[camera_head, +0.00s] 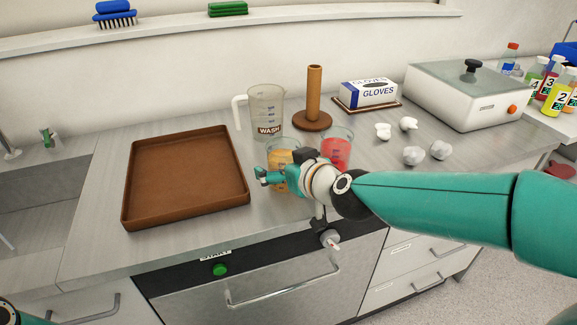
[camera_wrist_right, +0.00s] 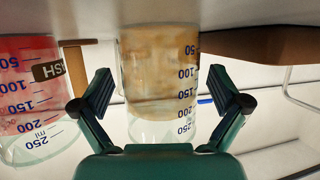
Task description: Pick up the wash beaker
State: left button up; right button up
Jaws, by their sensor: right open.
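The wash beaker (camera_head: 266,104) is a clear beaker with a white handle and a dark WASH label. It stands upright at the back of the counter, right of the brown tray. My right gripper (camera_head: 280,178) is at this orange beaker, with the wash beaker behind. In the right wrist view the orange beaker (camera_wrist_right: 160,85) appears between the open fingers (camera_wrist_right: 163,95); contact cannot be told. My left gripper is out of view.
A red juice beaker (camera_head: 337,150) stands close to my right wrist. The brown tray (camera_head: 130,215) is empty at left. A wooden post (camera_head: 314,90), glove box (camera_head: 368,93) and crumpled white pieces (camera_head: 413,155) stand farther right. A green START button (camera_head: 220,269) is on the counter front.

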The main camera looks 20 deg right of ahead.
jog(key=c, duration=1.3)
jog(key=shift+c, duration=0.6)
jog(key=shift+r, duration=0.15)
